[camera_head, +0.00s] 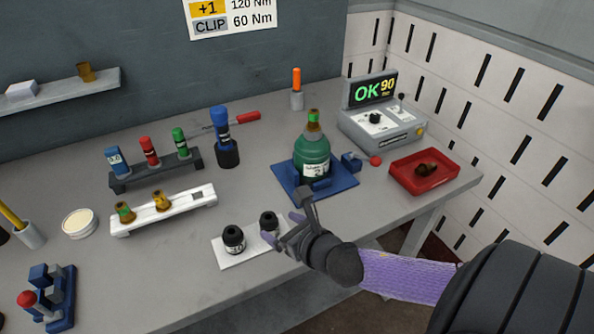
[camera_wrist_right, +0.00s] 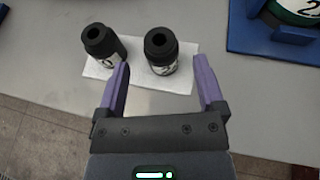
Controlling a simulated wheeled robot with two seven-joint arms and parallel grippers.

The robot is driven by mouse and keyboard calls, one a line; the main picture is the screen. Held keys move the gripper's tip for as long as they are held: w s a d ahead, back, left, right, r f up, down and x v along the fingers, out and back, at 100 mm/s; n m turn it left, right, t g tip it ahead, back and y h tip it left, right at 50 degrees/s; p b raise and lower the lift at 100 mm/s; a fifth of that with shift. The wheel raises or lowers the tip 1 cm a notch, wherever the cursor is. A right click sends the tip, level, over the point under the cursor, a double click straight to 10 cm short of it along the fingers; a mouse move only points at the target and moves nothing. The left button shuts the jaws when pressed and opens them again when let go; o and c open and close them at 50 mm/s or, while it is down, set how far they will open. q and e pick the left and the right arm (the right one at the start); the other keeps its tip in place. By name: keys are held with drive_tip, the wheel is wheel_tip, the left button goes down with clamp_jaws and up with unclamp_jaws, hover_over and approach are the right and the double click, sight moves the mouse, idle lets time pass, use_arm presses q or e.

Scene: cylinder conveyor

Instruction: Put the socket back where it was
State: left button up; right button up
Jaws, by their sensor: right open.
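Two black sockets with white labels stand upright on a white mat (camera_head: 228,260) near the table's front edge. The left socket (camera_head: 233,240) shows in the wrist view (camera_wrist_right: 103,45) beyond my left-hand finger. The right socket (camera_head: 268,222) also shows in the wrist view (camera_wrist_right: 161,52), ahead of the gap between my fingers. My right gripper (camera_head: 287,216) is open and empty, with its purple-sided fingers (camera_wrist_right: 164,82) spread close to the right socket. I cannot tell whether it touches anything. My left gripper is not in view.
A green bottle (camera_head: 312,158) stands on a blue base (camera_head: 283,176) behind the mat. A red tray (camera_head: 408,186) and a grey display unit (camera_head: 375,138) reading OK 90 are at the right. A white rack (camera_head: 187,208), a dark rack (camera_head: 155,180) and a blue-black tool (camera_head: 223,135) stand at the left.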

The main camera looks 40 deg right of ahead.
drive_tip(key=p+v, duration=0.1)
drive_tip(key=v, duration=0.5)
drive_tip(key=shift+s, duration=0.3)
drive_tip(key=shift+r, duration=0.15)
